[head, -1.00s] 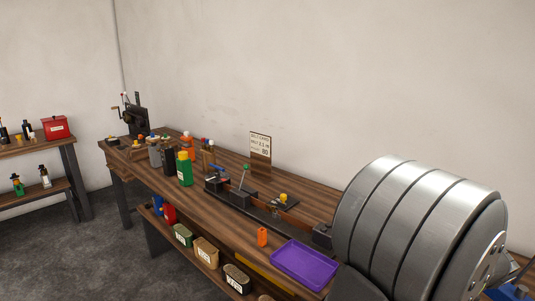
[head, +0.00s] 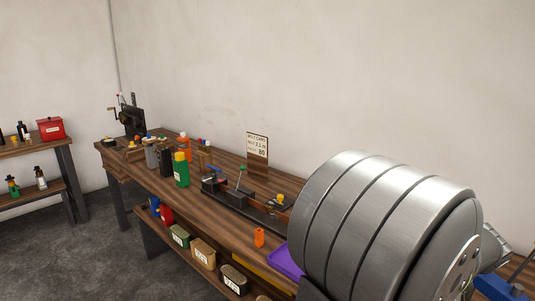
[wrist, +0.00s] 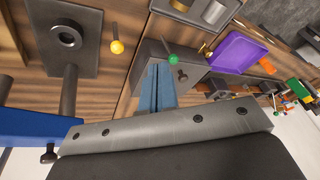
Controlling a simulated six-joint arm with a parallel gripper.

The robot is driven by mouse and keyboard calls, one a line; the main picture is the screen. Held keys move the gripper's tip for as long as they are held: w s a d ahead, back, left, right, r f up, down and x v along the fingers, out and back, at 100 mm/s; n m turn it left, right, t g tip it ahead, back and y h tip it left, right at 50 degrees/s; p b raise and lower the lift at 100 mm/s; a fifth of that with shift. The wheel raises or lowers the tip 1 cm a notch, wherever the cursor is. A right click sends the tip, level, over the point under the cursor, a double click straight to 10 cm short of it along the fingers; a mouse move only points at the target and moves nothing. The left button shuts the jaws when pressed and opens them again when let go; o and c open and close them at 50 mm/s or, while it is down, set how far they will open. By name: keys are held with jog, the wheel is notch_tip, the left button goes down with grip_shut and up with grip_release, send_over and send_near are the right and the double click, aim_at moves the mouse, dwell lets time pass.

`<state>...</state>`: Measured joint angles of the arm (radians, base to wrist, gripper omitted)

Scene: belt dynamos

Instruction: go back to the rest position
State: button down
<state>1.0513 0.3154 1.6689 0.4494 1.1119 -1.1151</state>
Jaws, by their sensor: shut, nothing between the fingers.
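My gripper (wrist: 158,68) shows in the wrist view as two blue fingers pressed together with nothing between them. Its fingertips appear over or near a grey block with a green-knobbed lever (wrist: 173,60); I cannot tell the gap. In the head view my large metal arm link fills the right side and the fingers are not visible. It hides the right end of the workbench (head: 225,180) and most of the purple tray (head: 284,262).
On the bench stand a green bottle (head: 181,170), an orange piece (head: 259,237), a sign (head: 257,147) and a dark cranked machine (head: 131,120). Bins (head: 203,253) sit on the shelf below. A red box (head: 50,128) is on a side table. Wall space above is clear.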

jog(key=f+g, duration=0.1)
jog(key=f, duration=0.1)
jog(key=w+f+g+h, duration=0.1)
jog(key=f, duration=0.2)
jog(key=f+g+h, duration=0.1)
jog(key=f, duration=0.1)
jog(key=shift+w+a+f+g, duration=0.15)
jog(key=shift+f+g, duration=0.2)
jog(key=shift+g, duration=0.05)
jog(key=shift+w+a+f+g+h, duration=0.3)
jog(key=shift+w+g+h, duration=0.2)
jog(key=shift+h, duration=0.1)
jog(key=shift+w+a+f+n+g+h, duration=0.1)
jog(key=shift+w+a+n+g+h, duration=0.1)
jog(key=shift+w+h, duration=0.45)
jog(key=shift+w+a+f+n+g+h, duration=0.1)
jog(key=shift+w+n+g+h, duration=0.1)
jog(key=shift+w+h, duration=0.4)
jog(key=shift+w+a+f+g+h, duration=0.2)
jog(key=shift+f+g+h, duration=0.05)
jog(key=shift+f+g, duration=0.05)
jog(key=shift+w+a+f, duration=0.1)
jog(key=shift+w+a, duration=0.1)
jog(key=shift+a, duration=0.45)
jog(key=shift+w+a+f, duration=0.1)
jog(key=shift+w+a, duration=0.05)
jog(key=shift+a, duration=0.5)
jog(key=shift+r, duration=0.1)
